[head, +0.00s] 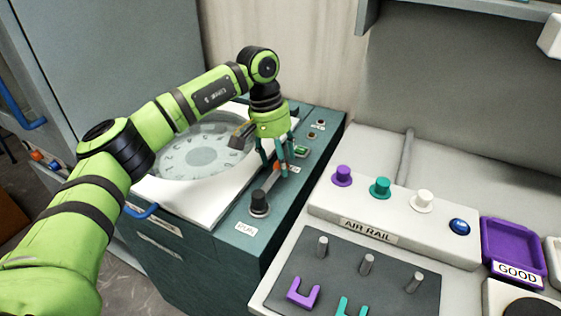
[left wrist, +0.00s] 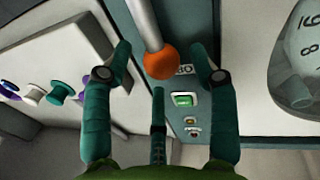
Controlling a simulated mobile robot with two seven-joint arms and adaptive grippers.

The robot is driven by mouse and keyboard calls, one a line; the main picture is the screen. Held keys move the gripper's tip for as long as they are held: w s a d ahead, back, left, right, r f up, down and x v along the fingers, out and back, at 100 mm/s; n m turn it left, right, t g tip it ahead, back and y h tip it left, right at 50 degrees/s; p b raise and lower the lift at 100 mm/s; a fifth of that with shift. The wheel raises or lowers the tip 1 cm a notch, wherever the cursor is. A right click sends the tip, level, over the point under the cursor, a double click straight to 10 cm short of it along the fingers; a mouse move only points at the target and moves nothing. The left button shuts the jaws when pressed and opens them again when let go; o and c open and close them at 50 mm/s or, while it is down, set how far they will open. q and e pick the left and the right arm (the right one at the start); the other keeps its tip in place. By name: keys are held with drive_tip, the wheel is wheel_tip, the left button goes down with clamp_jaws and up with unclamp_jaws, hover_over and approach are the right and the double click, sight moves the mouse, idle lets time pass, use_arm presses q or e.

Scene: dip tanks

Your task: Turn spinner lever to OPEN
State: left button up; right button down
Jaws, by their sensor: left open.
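The spinner lever is a grey rod with an orange ball (left wrist: 161,63) at its end; in the head view its black round pivot (head: 259,203) is on the green panel beside the spinner. The rod lies tilted from the pivot toward the back of the panel. My left gripper (head: 277,172) points down over the ball end from above. In the left wrist view its fingers (left wrist: 160,62) are open, one on each side of the ball, with gaps visible. A label by the ball is partly hidden, so I cannot read it. My right gripper is not in view.
The spinner's round clear lid (head: 183,158) with numbers is left of the panel. A green button (head: 301,152) sits just behind the ball. The air rail (head: 370,237) with coloured knobs stands to the right, then a purple tray (head: 487,245) with a GOOD label.

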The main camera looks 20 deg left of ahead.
use_arm(q)
wheel_tip(320, 180, up, 10)
drive_tip(key=a, duration=0.2)
drive_tip(key=shift+s+r, duration=0.15)
drive_tip(key=shift+r, duration=0.1)
